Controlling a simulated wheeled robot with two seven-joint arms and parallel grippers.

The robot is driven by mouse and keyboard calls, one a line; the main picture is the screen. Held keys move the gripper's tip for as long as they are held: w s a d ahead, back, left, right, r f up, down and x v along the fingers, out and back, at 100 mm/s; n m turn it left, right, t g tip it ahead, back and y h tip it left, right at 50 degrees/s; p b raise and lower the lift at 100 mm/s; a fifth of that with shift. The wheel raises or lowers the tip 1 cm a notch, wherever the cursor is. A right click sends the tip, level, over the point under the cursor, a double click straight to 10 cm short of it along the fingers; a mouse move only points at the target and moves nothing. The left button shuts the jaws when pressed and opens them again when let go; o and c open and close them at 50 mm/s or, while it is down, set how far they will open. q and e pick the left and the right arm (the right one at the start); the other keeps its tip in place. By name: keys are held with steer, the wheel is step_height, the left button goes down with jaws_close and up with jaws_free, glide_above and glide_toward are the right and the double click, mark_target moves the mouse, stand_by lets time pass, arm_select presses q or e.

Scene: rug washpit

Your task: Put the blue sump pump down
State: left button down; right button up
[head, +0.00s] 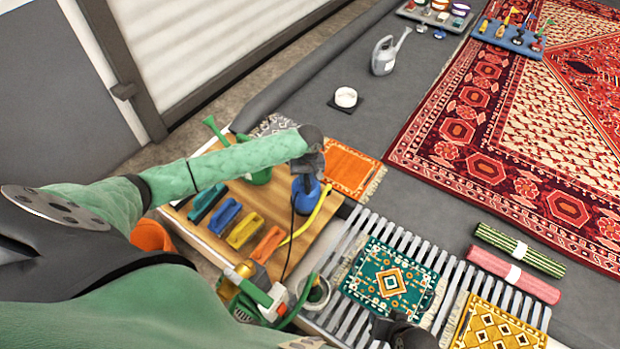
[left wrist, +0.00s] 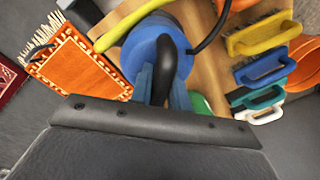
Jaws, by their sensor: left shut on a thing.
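The blue sump pump (head: 318,208) is round, with a black handle and a dark cable. It is at the right end of the wooden bench top (head: 222,238); I cannot tell whether its base touches the wood. My left gripper (head: 306,178) points down over the pump and is shut on its black handle. In the left wrist view the pump (left wrist: 142,52) is below the gripper (left wrist: 163,95), with the handle between the fingers. A dark piece at the bottom of the head view (head: 402,332) may be my right gripper; its fingers do not show clearly.
Several coloured brushes (head: 238,228) lie left of the pump, and a yellow curved thing (head: 312,218) is beside it. An orange mat (head: 350,170) lies behind. A slatted rack (head: 440,262) with small rugs is at right. An orange bucket (head: 152,236) stands left.

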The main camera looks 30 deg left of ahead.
arm_select(q)
steer(key=shift+f, duration=1.95)
steer(key=c, duration=1.3)
jaws_free()
steer(key=shift+c, duration=0.2)
steer(key=r, duration=1.2)
steer(key=shift+w+d, duration=0.15)
steer(key=shift+d, duration=0.15)
